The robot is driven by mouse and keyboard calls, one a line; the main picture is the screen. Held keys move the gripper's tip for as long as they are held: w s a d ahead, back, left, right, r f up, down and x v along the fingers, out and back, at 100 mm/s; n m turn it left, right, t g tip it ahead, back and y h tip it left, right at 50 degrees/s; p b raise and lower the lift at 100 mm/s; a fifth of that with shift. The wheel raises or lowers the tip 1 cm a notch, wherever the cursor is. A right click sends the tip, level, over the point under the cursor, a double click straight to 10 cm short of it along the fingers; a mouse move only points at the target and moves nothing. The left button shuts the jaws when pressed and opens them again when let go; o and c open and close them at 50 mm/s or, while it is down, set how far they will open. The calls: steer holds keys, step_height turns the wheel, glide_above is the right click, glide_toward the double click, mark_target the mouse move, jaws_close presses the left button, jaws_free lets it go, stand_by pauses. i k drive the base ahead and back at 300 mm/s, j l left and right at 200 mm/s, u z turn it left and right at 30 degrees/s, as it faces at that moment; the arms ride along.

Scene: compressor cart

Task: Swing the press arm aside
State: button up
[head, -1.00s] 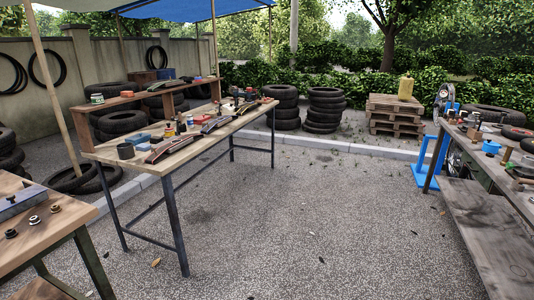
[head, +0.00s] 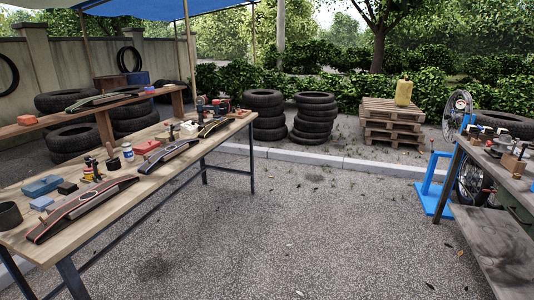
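I cannot pick out a press arm or a compressor cart for certain in the head view. A blue stand (head: 433,180) with a spoked wheel (head: 458,110) by it is at the right, beside the right-hand workbench (head: 490,245). My gripper is not in view.
A long wooden table (head: 215,140) with dark curved parts, cans and small boxes fills the left. Tyre stacks (head: 315,117) and wooden pallets (head: 392,122) with a yellow canister (head: 404,90) stand behind a kerb (head: 330,160). The paved middle (head: 310,235) is clear.

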mark_target(215, 109)
steer(key=i, duration=1.95)
steer(key=i+l+u, duration=0.2)
steer(key=i+u, duration=0.2)
steer(key=i, duration=0.45)
steer(key=i+l+u, duration=0.45)
steer(key=i, duration=0.35)
steer(key=i+l+u, duration=0.4)
steer(key=i+l, duration=0.35)
